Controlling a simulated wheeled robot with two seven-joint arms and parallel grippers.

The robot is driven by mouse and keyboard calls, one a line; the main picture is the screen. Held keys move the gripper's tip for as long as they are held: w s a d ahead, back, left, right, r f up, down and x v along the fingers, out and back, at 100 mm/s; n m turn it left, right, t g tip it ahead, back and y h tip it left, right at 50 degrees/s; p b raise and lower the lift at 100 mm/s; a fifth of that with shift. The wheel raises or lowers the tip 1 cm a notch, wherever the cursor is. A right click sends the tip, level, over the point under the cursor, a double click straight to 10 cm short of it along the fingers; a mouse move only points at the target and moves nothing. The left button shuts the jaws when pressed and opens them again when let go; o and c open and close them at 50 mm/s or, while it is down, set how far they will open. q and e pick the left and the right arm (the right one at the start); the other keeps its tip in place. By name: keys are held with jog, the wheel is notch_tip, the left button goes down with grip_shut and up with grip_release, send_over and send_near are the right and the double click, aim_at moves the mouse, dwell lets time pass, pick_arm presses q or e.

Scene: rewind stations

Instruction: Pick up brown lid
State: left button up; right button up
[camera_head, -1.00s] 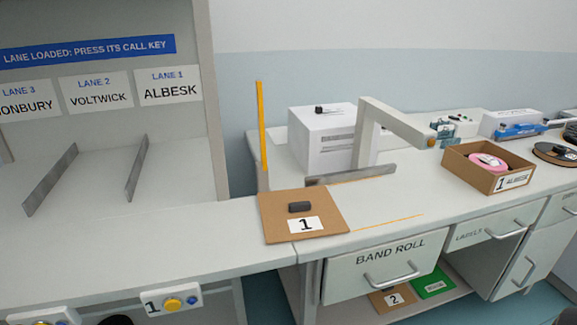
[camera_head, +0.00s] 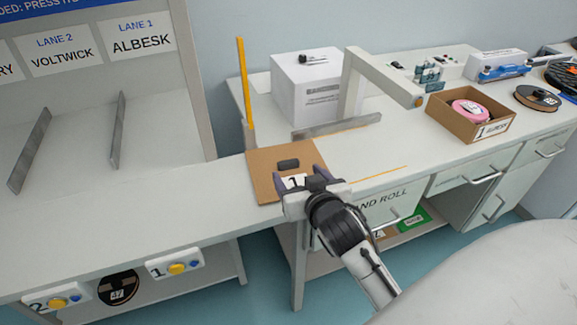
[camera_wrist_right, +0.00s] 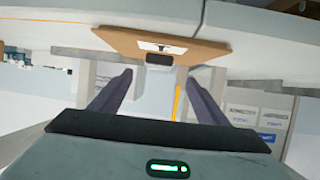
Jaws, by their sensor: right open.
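The brown lid (camera_head: 262,181) lies flat on the counter near its front edge, with a dark block-shaped handle (camera_head: 288,164) and a white label reading 1 on top. My right gripper (camera_head: 298,172) is open and empty, its two fingers reaching over the lid's front part on either side of the label. Part of the lid is hidden behind the gripper. In the right wrist view the lid (camera_wrist_right: 115,38) and its dark handle (camera_wrist_right: 159,59) appear beyond the fingers (camera_wrist_right: 158,85), with the handle lined up between them. My left gripper is not in view.
A white box (camera_head: 305,92) and a grey arm-shaped fixture (camera_head: 385,75) stand behind the lid. A yellow post (camera_head: 244,82) rises at its back left. A cardboard box (camera_head: 468,121) with a pink roll sits right. The counter left of the lid (camera_head: 150,200) is clear.

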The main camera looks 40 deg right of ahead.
aim_at(289, 162)
jog(key=x, duration=0.9)
jog(key=shift+s+d+f, duration=0.1)
jog(key=shift+s+f, duration=0.05)
jog(key=c, duration=1.1)
